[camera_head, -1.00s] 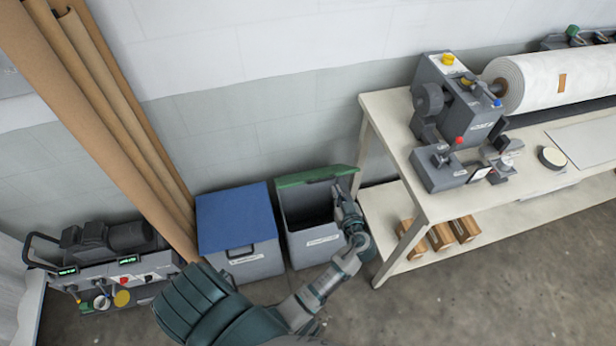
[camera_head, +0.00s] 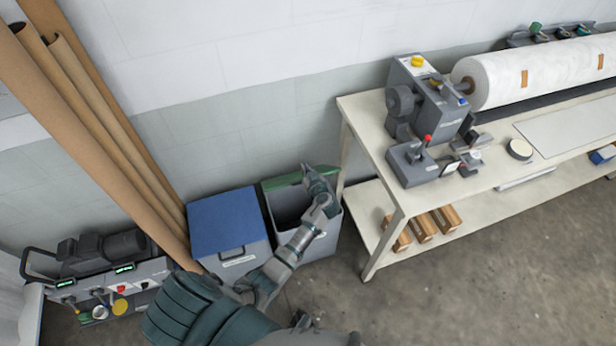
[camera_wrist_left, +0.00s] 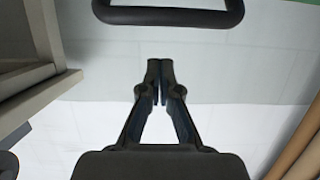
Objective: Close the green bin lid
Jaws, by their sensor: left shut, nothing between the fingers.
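The green-lidded bin is a grey box (camera_head: 322,244) with a white label, standing on the floor between a blue-lidded bin and the table. Its green lid (camera_head: 280,182) is raised at the back, near the wall, and the dark inside of the bin shows. My left gripper (camera_head: 306,168) is over the right part of the bin opening, in front of the lid; I cannot tell whether it touches. In the left wrist view its fingers (camera_wrist_left: 160,65) are shut with nothing between them. A dark bar handle (camera_wrist_left: 170,16) is ahead of them. My right gripper is not in view.
The closed blue-lidded bin (camera_head: 228,222) stands just left. The table (camera_head: 365,150) with a press (camera_head: 428,95) stands close on the right, with small boxes on its lower shelf. Cardboard tubes (camera_head: 95,130) lean at left. The floor in front at right is clear.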

